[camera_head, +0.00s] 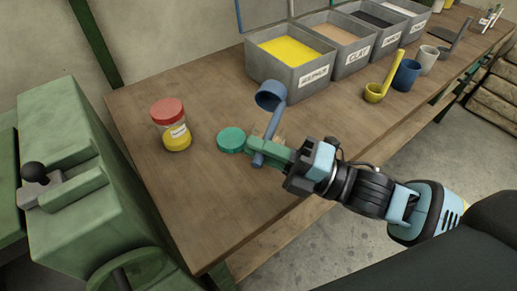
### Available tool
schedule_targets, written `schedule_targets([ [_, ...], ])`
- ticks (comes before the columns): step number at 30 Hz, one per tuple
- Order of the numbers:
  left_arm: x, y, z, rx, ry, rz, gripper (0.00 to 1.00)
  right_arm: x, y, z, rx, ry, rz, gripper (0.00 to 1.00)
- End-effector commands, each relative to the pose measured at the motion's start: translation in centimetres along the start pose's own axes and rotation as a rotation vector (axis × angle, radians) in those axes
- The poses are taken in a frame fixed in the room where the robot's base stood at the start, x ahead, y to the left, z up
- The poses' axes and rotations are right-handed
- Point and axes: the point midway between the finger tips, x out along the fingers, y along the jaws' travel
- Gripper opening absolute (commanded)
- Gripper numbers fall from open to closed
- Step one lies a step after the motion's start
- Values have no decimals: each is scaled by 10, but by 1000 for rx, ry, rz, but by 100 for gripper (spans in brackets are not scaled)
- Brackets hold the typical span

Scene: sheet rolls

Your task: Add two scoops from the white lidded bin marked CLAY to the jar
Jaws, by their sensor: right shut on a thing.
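The bin marked CLAY (356,58) is grey and open in the head view, not white or lidded; it holds tan material. A clear jar (176,137) with a red lid (168,110) and yellow contents stands upright at the left of the bench. A flat teal round piece (232,138) lies right of it; I cannot tell if it is a loose lid. My right gripper (262,150) is shut on the handle of a blue scoop (271,96), its cup raised above the bench. I see no clay in the cup. My left gripper is not in view.
A grey bin of yellow material (288,72) stands left of the clay bin; more bins follow to the right. A yellow scoop (376,92), a blue cup (406,75) and a pale cup (427,60) stand in front. A green machine (80,180) is at left.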

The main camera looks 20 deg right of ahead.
Motion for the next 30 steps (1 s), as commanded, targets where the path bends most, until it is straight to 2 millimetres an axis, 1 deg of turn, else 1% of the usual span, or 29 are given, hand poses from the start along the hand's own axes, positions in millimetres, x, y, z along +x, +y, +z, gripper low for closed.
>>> schedule_targets([
  [9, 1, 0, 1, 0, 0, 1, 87, -1, 3, -1, 14, 11, 1, 0],
  [14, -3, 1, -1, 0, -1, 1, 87, 0, 8, 1, 41, 4, 2, 0],
  [17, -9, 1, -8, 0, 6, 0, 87, 2, 20, 5, 101, -9, 5, 0],
  [23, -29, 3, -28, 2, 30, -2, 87, 9, 52, 16, 311, -53, 7, 0],
  [24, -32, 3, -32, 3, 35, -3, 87, 10, 59, 18, 355, -61, 8, 0],
  [29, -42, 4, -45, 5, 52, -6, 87, 14, 77, 36, 555, -103, 7, 0],
  [30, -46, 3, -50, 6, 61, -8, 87, 16, 82, 40, 606, -113, 6, 0],
])
